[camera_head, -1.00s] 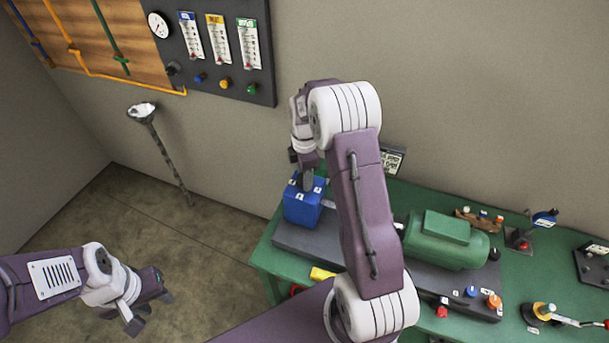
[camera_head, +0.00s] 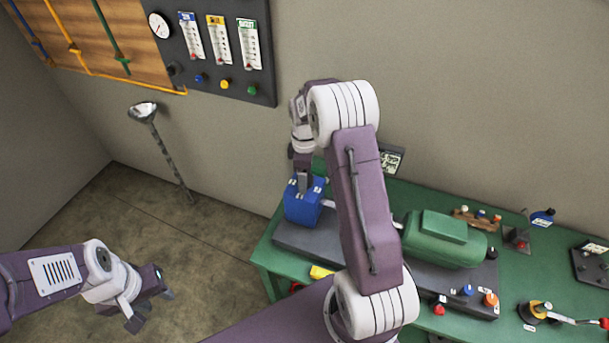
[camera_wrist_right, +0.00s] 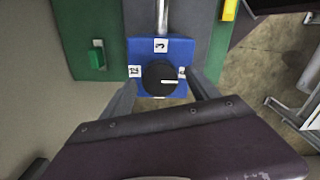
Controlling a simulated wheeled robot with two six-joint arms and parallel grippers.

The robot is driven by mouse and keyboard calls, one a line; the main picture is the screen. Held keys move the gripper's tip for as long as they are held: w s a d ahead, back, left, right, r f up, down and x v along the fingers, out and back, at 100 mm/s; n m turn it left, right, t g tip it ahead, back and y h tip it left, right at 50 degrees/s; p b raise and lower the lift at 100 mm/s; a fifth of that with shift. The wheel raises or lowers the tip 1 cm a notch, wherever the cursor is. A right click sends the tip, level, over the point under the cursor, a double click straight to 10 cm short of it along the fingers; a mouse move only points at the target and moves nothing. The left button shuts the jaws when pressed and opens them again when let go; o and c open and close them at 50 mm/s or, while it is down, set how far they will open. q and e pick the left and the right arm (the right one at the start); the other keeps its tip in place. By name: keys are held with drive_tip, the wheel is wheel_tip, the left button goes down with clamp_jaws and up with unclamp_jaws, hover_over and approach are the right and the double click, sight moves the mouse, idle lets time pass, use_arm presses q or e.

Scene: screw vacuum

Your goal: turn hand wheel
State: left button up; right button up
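A blue box (camera_head: 302,208) with white number labels stands at the left end of the dark base on the green bench. In the right wrist view a round black knob (camera_wrist_right: 160,77) with a white pointer line sits on this blue box. My right gripper (camera_wrist_right: 163,84) is open, its two fingers spread on either side of the knob; I cannot tell if they touch it. In the head view only part of it shows, above the box, with my arm beside it. My left gripper (camera_head: 151,308) is open and empty over the floor at the lower left.
A green motor (camera_head: 444,239) lies on the bench (camera_head: 268,261) behind my right arm. Several coloured knobs and a red-tipped lever (camera_head: 565,320) are to its right. A gauge panel (camera_head: 262,88) hangs on the wall. A funnel-topped post (camera_head: 143,112) stands on open floor at left.

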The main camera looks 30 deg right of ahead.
wheel_tip(320, 180, up, 9)
drive_tip(key=b, duration=0.1)
idle(0.4)
drive_tip(key=shift+a+b, duration=0.1)
drive_tip(key=shift+b, duration=0.2)
